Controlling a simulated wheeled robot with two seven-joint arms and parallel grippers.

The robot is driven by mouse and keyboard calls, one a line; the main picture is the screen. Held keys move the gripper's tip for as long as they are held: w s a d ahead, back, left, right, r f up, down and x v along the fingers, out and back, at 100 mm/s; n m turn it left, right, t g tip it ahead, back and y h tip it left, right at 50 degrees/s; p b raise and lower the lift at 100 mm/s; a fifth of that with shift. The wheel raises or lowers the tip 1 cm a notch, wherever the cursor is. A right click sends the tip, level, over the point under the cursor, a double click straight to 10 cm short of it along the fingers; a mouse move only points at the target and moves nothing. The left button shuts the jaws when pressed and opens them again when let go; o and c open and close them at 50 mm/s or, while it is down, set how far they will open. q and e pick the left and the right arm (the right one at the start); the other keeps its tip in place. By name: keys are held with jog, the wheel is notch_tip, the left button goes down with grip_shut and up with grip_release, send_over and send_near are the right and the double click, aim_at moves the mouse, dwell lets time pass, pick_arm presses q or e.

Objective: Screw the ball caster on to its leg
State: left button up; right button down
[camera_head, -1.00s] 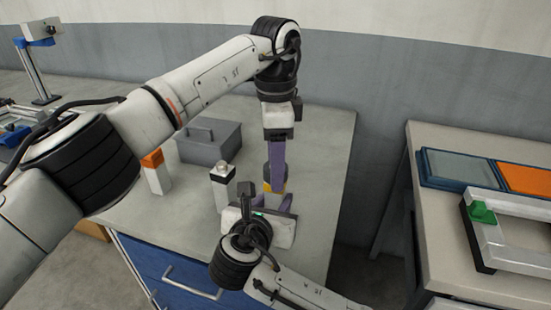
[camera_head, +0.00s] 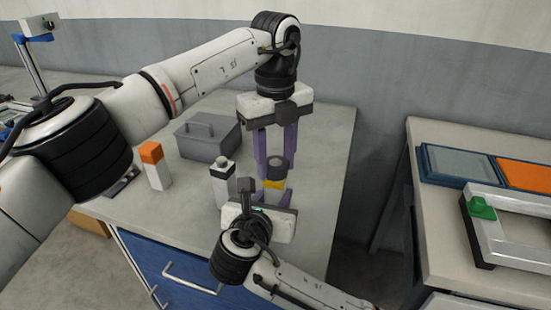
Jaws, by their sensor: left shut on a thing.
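A dark, round ball caster (camera_head: 277,167) sits at the top of a leg with a yellow band (camera_head: 275,184), near the table's right side. My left gripper (camera_head: 276,166) points straight down from above, its two purple fingers on either side of the caster, shut on it. My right gripper (camera_head: 266,193) comes in low from the front, with purple fingers around the lower part of the leg. Its palm hides the leg's base, and its grip on the leg is not clear. Whether a gap remains between caster and leg is too small to tell.
A white post with a black band and grey ball top (camera_head: 223,180) stands close left of the grippers. A second table (camera_head: 450,235) with trays is at right.

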pick_arm(q)
jog(key=m, duration=1.9)
jog(key=shift+f+m, duration=0.1)
jog(key=shift+m, duration=0.3)
jog(key=m, duration=1.1)
jog(key=o, duration=1.3)
jog(key=shift+c, duration=0.2)
